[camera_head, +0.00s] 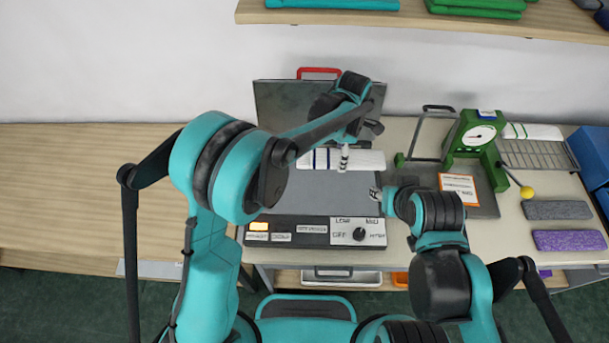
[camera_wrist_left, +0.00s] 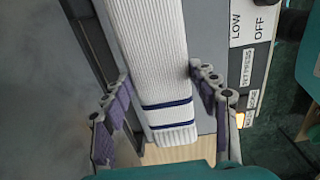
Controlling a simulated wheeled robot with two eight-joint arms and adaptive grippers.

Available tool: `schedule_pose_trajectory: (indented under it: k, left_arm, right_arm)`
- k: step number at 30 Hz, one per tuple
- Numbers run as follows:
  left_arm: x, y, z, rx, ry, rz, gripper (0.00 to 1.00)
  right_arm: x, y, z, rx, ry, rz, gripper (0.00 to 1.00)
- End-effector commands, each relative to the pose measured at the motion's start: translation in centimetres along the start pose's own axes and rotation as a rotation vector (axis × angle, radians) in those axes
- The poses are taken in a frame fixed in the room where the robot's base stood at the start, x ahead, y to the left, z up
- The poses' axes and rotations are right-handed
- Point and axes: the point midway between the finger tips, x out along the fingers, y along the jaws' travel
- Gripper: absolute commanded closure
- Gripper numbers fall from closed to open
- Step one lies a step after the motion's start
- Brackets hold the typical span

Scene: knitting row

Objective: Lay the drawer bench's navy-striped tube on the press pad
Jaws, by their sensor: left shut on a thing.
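The white ribbed tube (camera_head: 367,160) with navy stripes near its left end lies along the back of the grey press pad (camera_head: 320,198). In the left wrist view the tube (camera_wrist_left: 150,60) runs lengthwise between the fingers, its striped end nearest me. My left gripper (camera_head: 344,158) is shut on it, one finger at each side; the fingers also show in the left wrist view (camera_wrist_left: 160,95). I cannot tell whether the tube touches the pad. My right gripper (camera_head: 377,193) is over the pad's right edge, and its fingers are too small to read.
The press lid (camera_head: 280,105) with a red handle stands open behind the pad. The control panel (camera_head: 320,231) runs along its front. On the right are a green dial device (camera_head: 472,133), a wire rack (camera_head: 545,156) with a green-striped white tube (camera_head: 532,131), and a blue bin (camera_head: 590,152).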

Motion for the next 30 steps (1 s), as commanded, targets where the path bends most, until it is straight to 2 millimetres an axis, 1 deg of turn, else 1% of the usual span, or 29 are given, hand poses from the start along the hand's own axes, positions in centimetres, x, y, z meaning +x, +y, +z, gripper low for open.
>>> schedule_pose_trajectory:
  k: [1,6,9,12,17,20,24,25,30]
  left_arm:
    - [1.0,-0.2,-1.4,-0.005,0.0,0.0,0.58]
    - [3.5,-0.9,-5.4,-0.005,0.0,0.0,0.58]
    - [4.6,-1.3,-7.3,-0.004,0.0,0.0,0.58]
    - [5.3,-1.5,-8.5,-0.003,0.0,0.0,0.58]
    - [5.9,-1.6,-9.2,0.0,0.0,0.0,0.58]
    - [7.1,-1.6,-9.1,0.0,0.0,0.0,0.58]
    - [9.3,-1.5,-9.1,0.0,0.0,0.0,0.58]
    - [9.5,-1.6,-9.1,0.0,0.0,0.0,0.58]
    - [9.6,-1.6,-9.1,0.0,0.0,0.0,0.58]
  right_arm:
    - [0.3,0.0,0.3,0.0,0.0,0.0,0.6]
    - [0.9,0.0,0.7,0.0,0.0,0.0,0.6]
    - [1.2,0.0,0.8,0.0,0.0,0.0,0.6]
    - [1.3,0.0,0.9,0.0,0.0,0.0,0.6]
    - [1.4,0.0,1.0,0.0,0.0,0.0,0.6]
    - [1.7,0.0,1.2,0.0,0.0,0.0,0.6]
    - [2.2,0.0,1.6,0.0,0.0,0.0,0.6]
    - [2.2,0.0,1.6,0.0,0.0,0.0,0.6]
    - [2.2,0.0,1.6,0.0,0.0,0.0,0.6]
